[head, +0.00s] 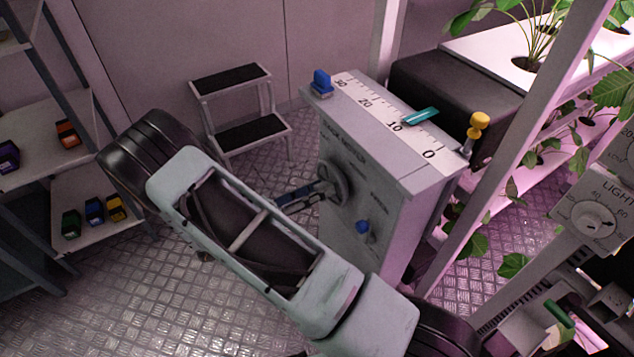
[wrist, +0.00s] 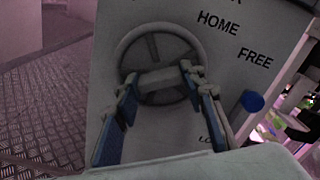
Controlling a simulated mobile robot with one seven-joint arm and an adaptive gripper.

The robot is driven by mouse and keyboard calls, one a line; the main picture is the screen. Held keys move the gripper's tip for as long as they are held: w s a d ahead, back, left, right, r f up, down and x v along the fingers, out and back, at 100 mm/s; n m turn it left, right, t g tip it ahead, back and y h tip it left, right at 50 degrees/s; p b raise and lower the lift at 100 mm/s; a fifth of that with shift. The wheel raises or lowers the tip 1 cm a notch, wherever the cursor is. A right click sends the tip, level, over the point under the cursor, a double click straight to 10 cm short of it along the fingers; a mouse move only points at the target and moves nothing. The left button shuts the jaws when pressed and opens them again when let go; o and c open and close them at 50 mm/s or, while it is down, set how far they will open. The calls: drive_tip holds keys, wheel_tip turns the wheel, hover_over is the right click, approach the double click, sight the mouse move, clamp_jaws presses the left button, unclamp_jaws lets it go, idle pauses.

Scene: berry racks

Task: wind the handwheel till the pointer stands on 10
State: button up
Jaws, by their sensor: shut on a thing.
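The handwheel (head: 335,182) is a grey ring with spokes on the front of a grey cabinet. My gripper (head: 308,196) reaches it from the left. In the wrist view the blue-padded fingers (wrist: 158,84) lie either side of the pale bar across the handwheel's (wrist: 186,38) middle, shut on it. The teal pointer (head: 420,116) lies across the scale (head: 380,115) on the cabinet top, marked 30, 20, 10, 0. Its tip is beside the 10; the exact tick is too small to read.
A blue knob (head: 362,227) sits low right of the wheel, near the word FREE. A step stool (head: 236,110) is behind; a plant rack upright (head: 545,110) stands close right.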

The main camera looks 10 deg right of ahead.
drive_tip(key=n+p, duration=0.4)
drive_tip(key=n, duration=0.7)
drive_tip(key=shift+f+n, duration=0.1)
drive_tip(key=shift+n, duration=0.2)
idle(0.4)
drive_tip(key=o, duration=1.2)
drive_tip(key=shift+c, duration=0.2)
drive_tip(key=v, duration=1.2)
